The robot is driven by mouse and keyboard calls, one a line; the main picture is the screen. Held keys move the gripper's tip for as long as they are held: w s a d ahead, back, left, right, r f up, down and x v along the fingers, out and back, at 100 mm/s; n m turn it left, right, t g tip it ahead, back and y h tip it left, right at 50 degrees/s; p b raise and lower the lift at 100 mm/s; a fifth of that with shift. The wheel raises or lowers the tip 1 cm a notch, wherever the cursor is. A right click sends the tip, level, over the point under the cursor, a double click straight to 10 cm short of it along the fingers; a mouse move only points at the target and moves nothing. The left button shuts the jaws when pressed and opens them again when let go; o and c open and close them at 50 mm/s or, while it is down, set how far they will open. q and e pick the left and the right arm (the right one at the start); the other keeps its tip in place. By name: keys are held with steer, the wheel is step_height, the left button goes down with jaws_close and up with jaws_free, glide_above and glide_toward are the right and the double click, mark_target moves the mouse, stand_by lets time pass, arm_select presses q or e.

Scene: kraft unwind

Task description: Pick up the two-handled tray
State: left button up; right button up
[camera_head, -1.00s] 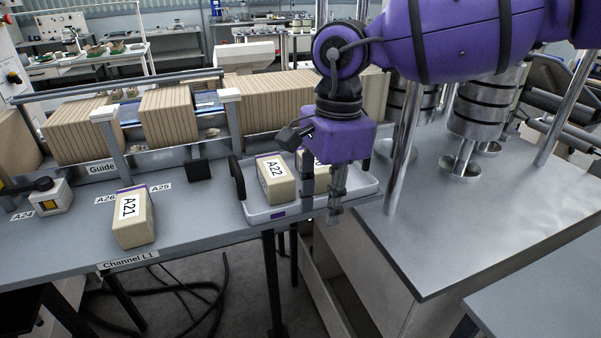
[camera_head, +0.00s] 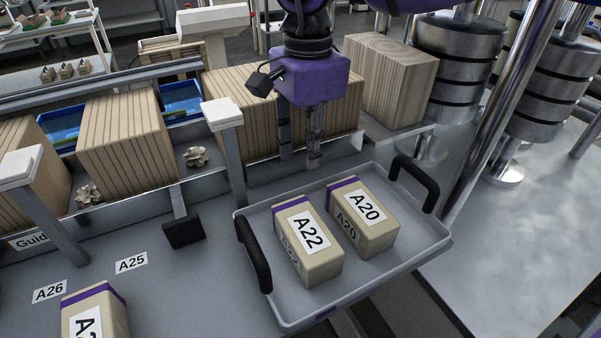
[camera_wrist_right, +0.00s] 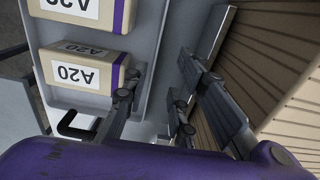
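The grey two-handled tray (camera_head: 290,318) sits at the table's edge, with a black handle (camera_head: 253,255) at its left end and another black handle (camera_head: 415,185) at its right end. It holds two tan packs with purple bands, A22 (camera_head: 308,245) and A20 (camera_head: 363,215). My right gripper (camera_head: 300,158) points down behind the tray's back rim, its fingers apart and nothing between them. In the right wrist view the open fingers (camera_wrist_right: 155,110) are beside the tray and pack A20 (camera_wrist_right: 80,72); one handle (camera_wrist_right: 78,125) shows there. My left gripper is not in view.
Upright striped stacks (camera_head: 125,140) stand behind a rail with white-topped posts (camera_head: 222,115). Pack A21 (camera_head: 95,315) is at the lower left. Metal columns and rollers (camera_head: 455,75) rise right of the tray. The grey bench surface (camera_head: 500,265) at right is clear.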

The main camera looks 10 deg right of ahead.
steer(key=shift+s+d+f+p, duration=0.1)
steer(key=shift+d+f, duration=0.05)
steer(key=shift+f, duration=1.1)
steer(key=shift+s+d+f+p, duration=0.1)
steer(key=shift+f, duration=1.15)
steer(key=shift+s+d+f+p, duration=0.1)
steer(key=shift+d+f, duration=0.05)
steer(key=shift+f, duration=1.1)
steer(key=shift+c, duration=0.4)
steer(key=shift+w, duration=0.1)
jaws_close()
